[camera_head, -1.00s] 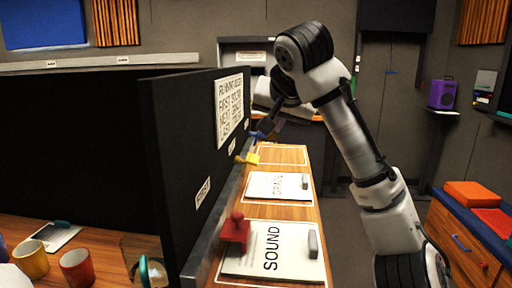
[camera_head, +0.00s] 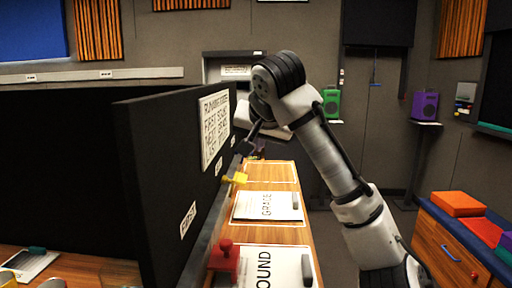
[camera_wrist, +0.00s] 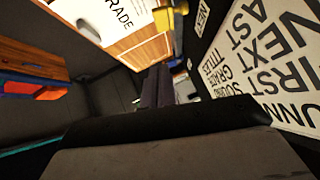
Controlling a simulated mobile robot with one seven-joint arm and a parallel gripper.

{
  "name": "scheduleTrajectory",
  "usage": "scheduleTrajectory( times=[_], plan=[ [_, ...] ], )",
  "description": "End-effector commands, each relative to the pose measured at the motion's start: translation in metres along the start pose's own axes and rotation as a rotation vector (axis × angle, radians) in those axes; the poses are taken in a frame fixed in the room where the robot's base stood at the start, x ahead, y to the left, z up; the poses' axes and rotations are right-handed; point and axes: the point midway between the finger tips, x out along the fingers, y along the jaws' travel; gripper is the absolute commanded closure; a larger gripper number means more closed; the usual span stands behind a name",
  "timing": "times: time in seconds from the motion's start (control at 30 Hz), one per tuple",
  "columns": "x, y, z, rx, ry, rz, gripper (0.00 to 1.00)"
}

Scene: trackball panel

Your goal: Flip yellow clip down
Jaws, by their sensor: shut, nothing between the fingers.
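The yellow clip (camera_head: 236,178) is on the ledge along the foot of the black panel, between the red clip (camera_head: 224,262) and my gripper. Its yellow body also shows at the top of the wrist view (camera_wrist: 163,19). My gripper (camera_head: 244,147) is shut and empty, beside the panel face, just beyond and above the yellow clip in the head view. Its dark fingers (camera_wrist: 157,86) show close together in the wrist view, apart from the yellow clip. The exact tilt of the clip is too small to tell.
The black panel (camera_head: 160,170) bears a white text sign (camera_head: 214,128) close to my gripper. Drawers with an orange box (camera_head: 458,203) stand at right. Dark floor lies between.

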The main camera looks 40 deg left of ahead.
Motion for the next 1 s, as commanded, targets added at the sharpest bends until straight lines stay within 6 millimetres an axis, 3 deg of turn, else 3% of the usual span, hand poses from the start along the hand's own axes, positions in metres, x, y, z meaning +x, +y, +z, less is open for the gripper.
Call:
scheduleTrajectory(
  times=[0.33,0.4,0.63,1.0],
  plan=[
    [0.074,0.000,-0.001,0.001,-0.003,0.001,1.00],
    [0.083,0.001,0.008,-0.001,-0.001,0.001,1.00],
    [0.100,0.000,0.025,0.000,0.000,0.000,1.00],
    [0.103,0.000,0.029,0.000,0.000,0.000,1.00]
  ],
)
